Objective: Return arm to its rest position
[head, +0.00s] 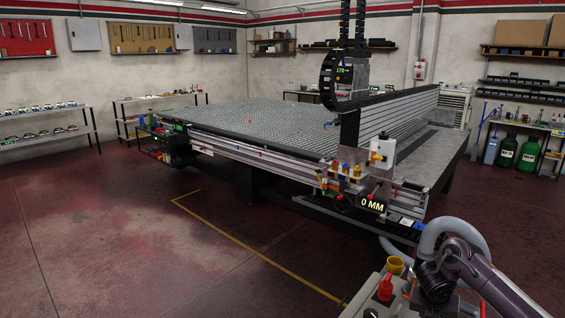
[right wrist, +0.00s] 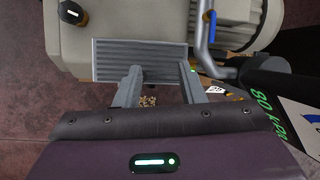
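My right arm (head: 470,275) comes in at the lower right of the head view, beside a beige machine (head: 372,296) with a red knob (head: 385,287). Its fingers cannot be made out there. In the right wrist view my right gripper (right wrist: 160,66) is open, with its two grey fingers apart and nothing held between them. Behind the fingers is a ridged grey panel (right wrist: 140,56) on a beige housing (right wrist: 140,22). I cannot tell whether the fingertips touch it. My left arm and gripper are not in view.
The large grid table (head: 270,125) with its gantry (head: 400,115) fills the middle of the head view. A grey hose (head: 450,228) arches close by my right arm. A blue lever (right wrist: 212,27) and dark pipe (right wrist: 275,80) are right of the fingers. The floor (head: 110,230) at left is clear.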

